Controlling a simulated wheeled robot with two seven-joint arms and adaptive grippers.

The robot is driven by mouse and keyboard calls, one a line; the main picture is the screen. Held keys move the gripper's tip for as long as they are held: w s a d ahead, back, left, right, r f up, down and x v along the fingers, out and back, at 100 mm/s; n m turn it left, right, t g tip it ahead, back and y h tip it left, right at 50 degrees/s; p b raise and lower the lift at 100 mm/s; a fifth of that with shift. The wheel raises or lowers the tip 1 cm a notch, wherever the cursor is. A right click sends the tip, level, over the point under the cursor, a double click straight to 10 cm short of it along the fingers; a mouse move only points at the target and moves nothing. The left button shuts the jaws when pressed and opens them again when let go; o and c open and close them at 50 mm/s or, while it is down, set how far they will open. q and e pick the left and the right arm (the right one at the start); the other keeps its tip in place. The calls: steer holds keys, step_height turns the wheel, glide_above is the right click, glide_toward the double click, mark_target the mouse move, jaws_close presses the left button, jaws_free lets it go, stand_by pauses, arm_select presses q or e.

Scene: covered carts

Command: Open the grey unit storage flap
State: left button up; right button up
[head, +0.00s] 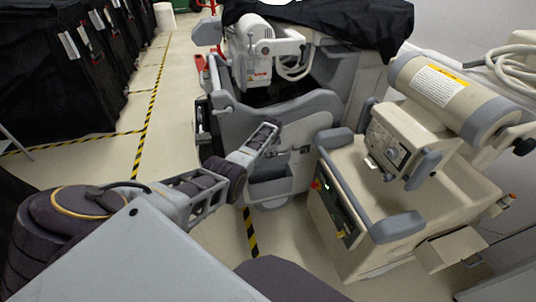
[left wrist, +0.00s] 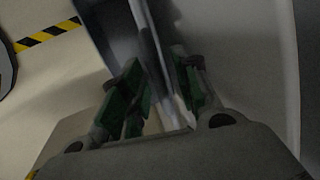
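The grey unit (head: 285,108) stands in the middle of the head view, with a pocket-like storage bin (head: 272,190) low on its front. My left gripper (head: 268,134) reaches in from the left, close to the unit's front above that bin. In the left wrist view its two green-padded fingers (left wrist: 165,92) stand apart on either side of a thin grey upright edge (left wrist: 150,45). I cannot tell whether the pads touch this edge, or whether it belongs to the flap. My right gripper is not in view.
A beige wheeled unit (head: 400,205) stands close at the right, with a large cylinder (head: 440,92) on top. Black-covered carts (head: 60,70) line the left. Clear floor with yellow-black tape (head: 150,108) lies between. A black cover (head: 330,22) drapes over the grey unit's back.

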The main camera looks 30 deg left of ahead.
arm_select(q)
steer(key=shift+d+r, duration=0.15)
steer(key=shift+r, duration=0.05)
steer(key=shift+v, duration=0.9)
steer(key=v, duration=0.9)
steer(key=shift+s+r, duration=0.15)
steer(key=shift+r, duration=0.2)
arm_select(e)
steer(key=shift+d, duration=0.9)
